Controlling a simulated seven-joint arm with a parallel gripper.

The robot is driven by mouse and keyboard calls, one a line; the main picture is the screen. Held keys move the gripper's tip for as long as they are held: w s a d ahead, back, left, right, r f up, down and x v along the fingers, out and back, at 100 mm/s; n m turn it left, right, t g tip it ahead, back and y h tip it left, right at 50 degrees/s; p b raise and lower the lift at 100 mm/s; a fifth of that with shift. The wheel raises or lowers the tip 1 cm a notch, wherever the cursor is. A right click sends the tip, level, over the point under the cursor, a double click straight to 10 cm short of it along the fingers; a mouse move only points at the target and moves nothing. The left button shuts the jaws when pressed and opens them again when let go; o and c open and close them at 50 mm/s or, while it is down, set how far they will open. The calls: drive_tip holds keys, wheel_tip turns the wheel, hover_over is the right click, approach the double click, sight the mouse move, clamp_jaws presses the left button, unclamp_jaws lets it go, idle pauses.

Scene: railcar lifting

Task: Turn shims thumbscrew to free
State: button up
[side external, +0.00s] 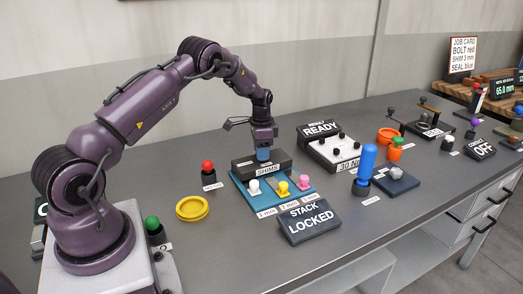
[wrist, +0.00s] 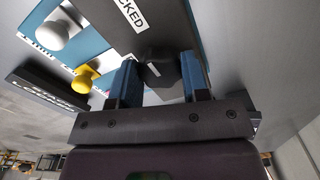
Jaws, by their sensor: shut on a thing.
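My gripper (side external: 264,154) points down at the dark SHIMS block in the side external view. In the wrist view, its two blue-padded fingers (wrist: 160,78) are shut on the dark shims thumbscrew (wrist: 158,66), which has a pale mark on it. In the side external view the thumbscrew is hidden by the gripper. The SHIMS block (side external: 280,166) stands at the back of a blue base (side external: 240,186) with white, yellow and pink knobs. The stack sign (side external: 309,219) reads LOCKED; part of it shows in the wrist view (wrist: 128,12).
A red-topped post (side external: 208,172) and a yellow ring (side external: 192,208) stand left of the base. The READY panel (side external: 333,145) stands behind it on the right. A tall blue handle (side external: 366,166) stands farther right. Bare bench lies in front of the yellow ring.

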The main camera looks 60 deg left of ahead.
drive_tip(key=n, duration=0.8)
drive_tip(key=shift+n, duration=0.3)
drive_tip(key=n, duration=0.4)
drive_tip(key=shift+d+n, duration=0.1)
drive_tip(key=shift+n, duration=0.2)
drive_tip(key=n, duration=0.4)
drive_tip(key=shift+n, duration=0.4)
drive_tip(key=o, duration=0.9)
drive_tip(key=shift+r, duration=0.15)
